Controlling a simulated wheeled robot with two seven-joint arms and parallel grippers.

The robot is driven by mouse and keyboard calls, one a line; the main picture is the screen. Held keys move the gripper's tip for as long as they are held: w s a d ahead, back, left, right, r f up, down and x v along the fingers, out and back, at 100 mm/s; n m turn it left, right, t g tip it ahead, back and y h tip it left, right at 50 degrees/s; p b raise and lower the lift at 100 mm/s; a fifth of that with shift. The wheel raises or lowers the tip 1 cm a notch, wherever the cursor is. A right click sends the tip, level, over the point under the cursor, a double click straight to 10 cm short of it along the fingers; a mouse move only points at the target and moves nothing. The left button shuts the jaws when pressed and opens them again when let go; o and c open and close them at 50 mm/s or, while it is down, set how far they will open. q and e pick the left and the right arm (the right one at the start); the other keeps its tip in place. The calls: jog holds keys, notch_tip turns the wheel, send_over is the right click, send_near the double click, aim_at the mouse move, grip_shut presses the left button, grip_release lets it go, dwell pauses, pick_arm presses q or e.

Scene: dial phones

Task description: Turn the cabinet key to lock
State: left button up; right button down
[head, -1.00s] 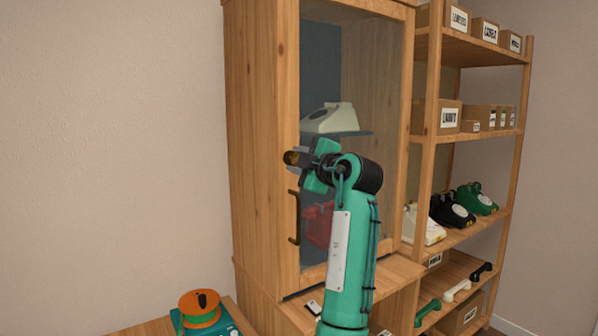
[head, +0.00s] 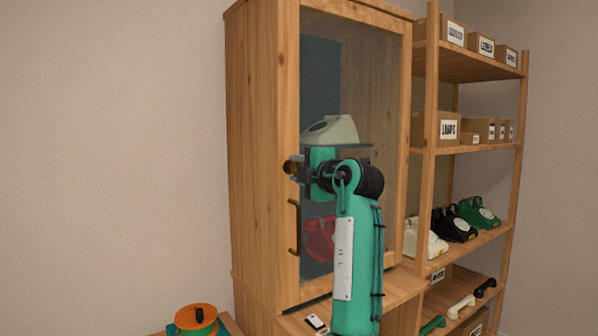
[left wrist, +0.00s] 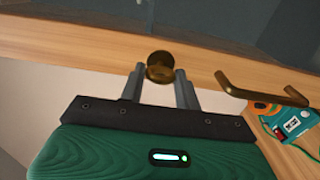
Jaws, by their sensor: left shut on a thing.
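The brass key (head: 289,167) sits on the left frame of the cabinet's glass door (head: 375,110), above the dark handle (head: 294,228). My left gripper (head: 300,169) is at the key, with its arm rising from below in front of the glass. In the left wrist view the round brass key head (left wrist: 160,67) is between the two grey fingers of the left gripper (left wrist: 160,80), which is shut on it. The door looks closed. The lock behind the key head is hidden. My right gripper is out of view.
The bent door handle (left wrist: 262,92) is close to the fingers in the left wrist view. A cream phone (head: 330,130) and a red phone (head: 319,238) are behind the glass. An open shelf (head: 470,145) with boxes and phones stands to the right. A teal-and-orange device (head: 197,320) is lower left.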

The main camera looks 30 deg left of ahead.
pick_arm(q)
jog(key=o, duration=1)
jog(key=v, duration=1.3)
jog(key=shift+s+d+f, duration=0.1)
jog(key=shift+s+d, duration=0.1)
jog(key=shift+d, duration=0.15)
jog(key=shift+f, duration=0.1)
